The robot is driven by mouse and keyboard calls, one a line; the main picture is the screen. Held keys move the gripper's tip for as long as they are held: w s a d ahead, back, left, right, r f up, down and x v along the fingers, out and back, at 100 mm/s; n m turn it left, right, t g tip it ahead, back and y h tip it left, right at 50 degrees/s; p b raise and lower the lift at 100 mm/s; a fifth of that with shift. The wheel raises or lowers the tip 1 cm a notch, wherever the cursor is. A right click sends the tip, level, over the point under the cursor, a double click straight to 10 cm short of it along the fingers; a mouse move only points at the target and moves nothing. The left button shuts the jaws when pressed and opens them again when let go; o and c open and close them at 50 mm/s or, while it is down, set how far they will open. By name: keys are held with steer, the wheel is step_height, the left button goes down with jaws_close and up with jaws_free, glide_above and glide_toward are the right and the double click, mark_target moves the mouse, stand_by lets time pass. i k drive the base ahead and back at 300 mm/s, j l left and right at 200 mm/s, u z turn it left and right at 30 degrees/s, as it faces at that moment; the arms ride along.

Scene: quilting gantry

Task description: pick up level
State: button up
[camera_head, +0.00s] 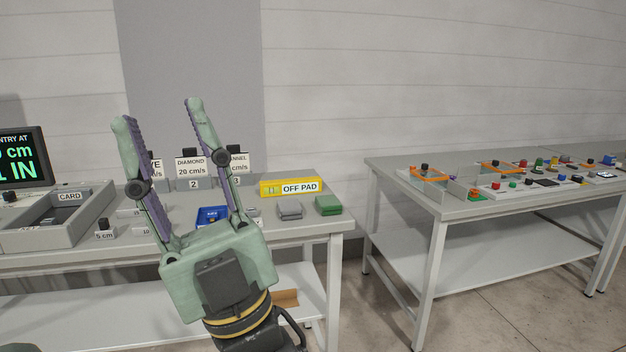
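The level appears to be the yellow bar (272,192) near the back right of the left table. Nothing is between the fingers. My gripper is apart from the yellow bar and hides part of the table behind it.
A blue item (212,215), a grey block (290,210) and a green block (328,205) lie in front of the bar. Labelled signs (190,168) stand left of it. A grey card tray (95,205) and screen (24,158) are left. A second table (410,185) holds several small parts.

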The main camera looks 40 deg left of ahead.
mark_target(314, 184)
steer(key=i+u, duration=0.25)
steer(key=i, duration=0.15)
steer(key=i+l+u, duration=0.25)
steer(key=i, duration=0.15)
steer(key=i+l+u, duration=0.2)
steer(key=i, duration=0.2)
steer(key=i+l+u, duration=0.3)
steer(key=u, duration=0.2)
steer(key=i+l+u, duration=0.7)
steer(key=l, duration=0.15)
steer(key=i+l+u, duration=0.2)
steer(key=l, duration=0.15)
steer(key=l+u, duration=0.45)
steer(key=l, duration=0.35)
steer(key=i+j, duration=0.3)
steer(key=i, duration=0.15)
